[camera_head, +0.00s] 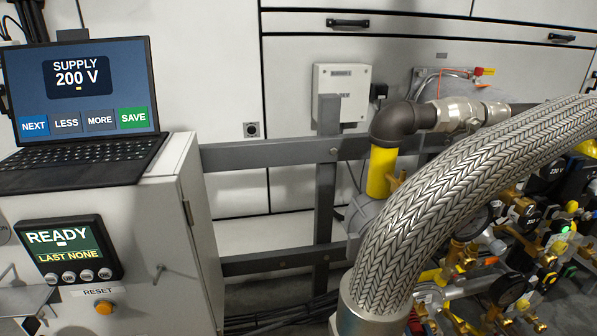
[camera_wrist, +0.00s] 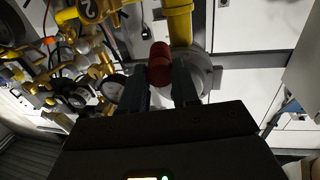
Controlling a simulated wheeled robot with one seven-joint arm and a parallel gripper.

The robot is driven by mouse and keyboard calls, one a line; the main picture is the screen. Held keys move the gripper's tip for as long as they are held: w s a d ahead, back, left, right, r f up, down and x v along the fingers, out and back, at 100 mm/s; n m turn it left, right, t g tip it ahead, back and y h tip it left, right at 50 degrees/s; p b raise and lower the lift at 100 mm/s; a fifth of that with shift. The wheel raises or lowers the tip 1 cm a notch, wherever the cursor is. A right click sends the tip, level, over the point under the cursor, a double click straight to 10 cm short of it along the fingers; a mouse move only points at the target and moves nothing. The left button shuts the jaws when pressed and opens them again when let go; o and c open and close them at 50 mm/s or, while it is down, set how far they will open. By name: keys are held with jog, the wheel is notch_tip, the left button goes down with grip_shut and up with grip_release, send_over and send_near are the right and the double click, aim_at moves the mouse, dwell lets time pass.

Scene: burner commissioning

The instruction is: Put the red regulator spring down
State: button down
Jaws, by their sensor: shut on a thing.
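The red regulator spring (camera_wrist: 160,66) shows in the wrist view as a short red cylinder between the two dark fingers. The held spring appears in front of a yellow pipe (camera_wrist: 180,25) and a round grey housing. I cannot tell its distance from them. Neither my gripper nor the spring is visible in the head view.
A large braided hose (camera_head: 460,200) crosses the head view's right side, before brass valves and gauges (camera_head: 525,215). A white cabinet (camera_head: 150,235) at left carries a laptop (camera_head: 80,110) reading "SUPPLY 200 V" and a panel (camera_head: 62,252) reading "READY". Grey rails (camera_head: 265,155) run behind.

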jog(key=shift+a+r+p, duration=0.1)
jog(key=shift+r+p, duration=1)
jog(key=shift+p, duration=0.8)
notch_tip(320, 180, up, 14)
jog(key=s+p, duration=0.2)
jog(key=p, duration=2.1)
jog(key=shift+s, duration=0.15)
jog(key=shift+s+f, duration=0.15)
jog(key=shift+f, duration=0.05)
